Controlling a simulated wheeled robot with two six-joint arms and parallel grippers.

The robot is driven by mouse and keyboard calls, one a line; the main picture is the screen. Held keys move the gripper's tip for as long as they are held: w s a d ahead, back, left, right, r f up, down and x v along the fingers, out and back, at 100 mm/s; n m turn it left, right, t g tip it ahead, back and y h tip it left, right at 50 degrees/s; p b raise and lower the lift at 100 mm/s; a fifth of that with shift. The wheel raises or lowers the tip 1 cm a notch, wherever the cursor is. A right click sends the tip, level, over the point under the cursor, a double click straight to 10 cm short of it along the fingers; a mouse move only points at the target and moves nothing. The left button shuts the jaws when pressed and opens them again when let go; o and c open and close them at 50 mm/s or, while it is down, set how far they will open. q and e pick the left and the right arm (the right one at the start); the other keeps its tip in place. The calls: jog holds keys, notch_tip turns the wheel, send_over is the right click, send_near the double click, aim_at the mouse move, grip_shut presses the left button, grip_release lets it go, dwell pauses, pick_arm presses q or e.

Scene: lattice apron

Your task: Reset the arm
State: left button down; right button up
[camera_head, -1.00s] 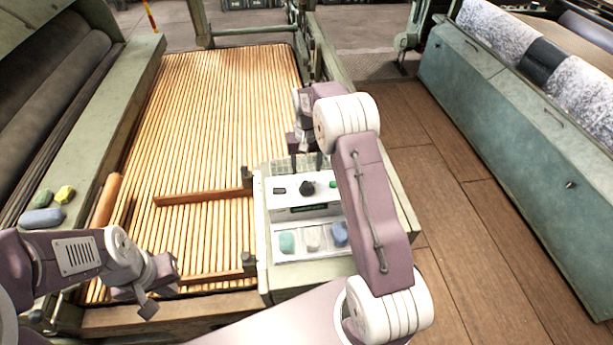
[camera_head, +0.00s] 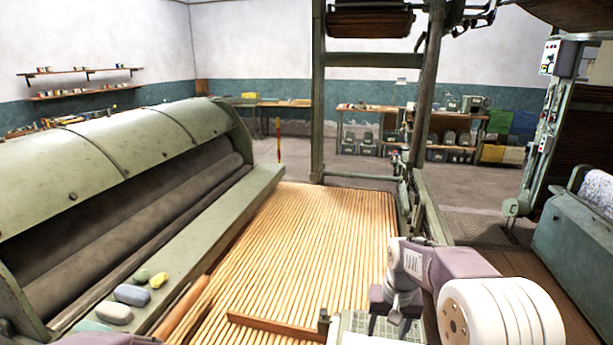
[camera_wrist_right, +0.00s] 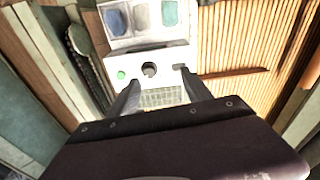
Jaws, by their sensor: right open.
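My right gripper (camera_head: 389,325) is at the lower right of the head view, pointing down over the near right end of the slatted apron. In the right wrist view its two dark fingers (camera_wrist_right: 162,88) are apart, with nothing between them. Beyond and below the fingers is a white control panel (camera_wrist_right: 172,58) with a green button (camera_wrist_right: 121,75) and a dark round knob (camera_wrist_right: 149,69). I cannot tell how far the fingertips are above it. A purple piece of my left arm shows at the bottom left of the head view; its gripper is out of frame.
The slatted wooden apron (camera_head: 310,230) fills the middle, with a wooden bar (camera_head: 270,328) across it. Several coloured lumps (camera_head: 132,295) lie on the green machine ledge at left. A green frame post (camera_head: 318,110) stands behind. Another machine (camera_head: 580,235) is at right.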

jog(key=s+a+f, duration=0.1)
jog(key=s+f, duration=0.2)
jog(key=s, duration=0.6)
jog(key=s+a+f+n, duration=0.1)
jog(key=s+f, duration=0.2)
jog(key=s, duration=0.5)
jog(key=shift+s+n, duration=0.3)
jog(key=shift+s, duration=0.05)
jog(key=shift+a, duration=0.1)
grip_shut()
